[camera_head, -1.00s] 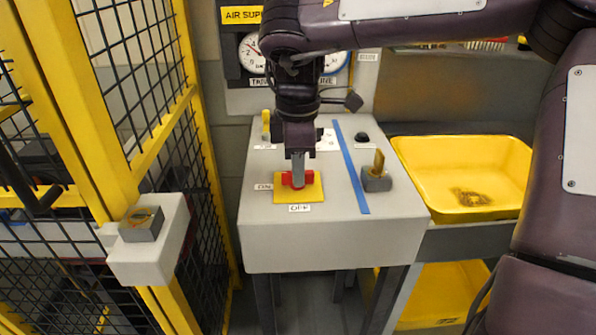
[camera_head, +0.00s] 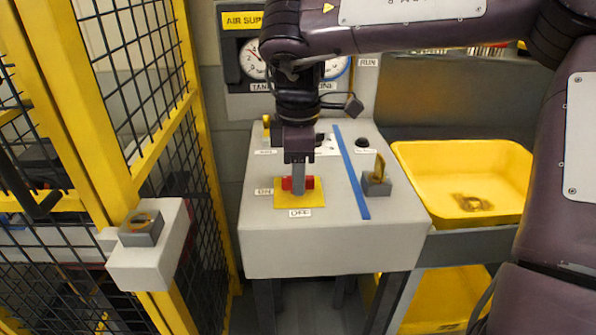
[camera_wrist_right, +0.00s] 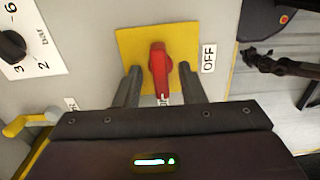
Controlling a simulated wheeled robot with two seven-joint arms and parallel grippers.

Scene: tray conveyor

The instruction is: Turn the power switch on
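The power switch is a red handle (camera_wrist_right: 159,68) on a square yellow plate (camera_wrist_right: 128,45) on top of the grey console. In the head view the red handle (camera_head: 309,183) lies left to right, in line with the ON label (camera_head: 264,191) at the plate's left. The OFF label (camera_head: 299,213) is at the front edge. My right gripper (camera_wrist_right: 158,76) points down over the switch, with one finger on each side of the handle. In the wrist view gaps show between fingers and handle, so it is open. My left gripper is out of view.
A blue strip (camera_head: 351,172) divides the console top. A grey block with a yellow lever (camera_head: 376,180) stands to its right. A yellow bin (camera_head: 470,180) lies further right. A yellow-framed mesh fence (camera_head: 200,150) closes the left side, with a grey latch box (camera_head: 147,260).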

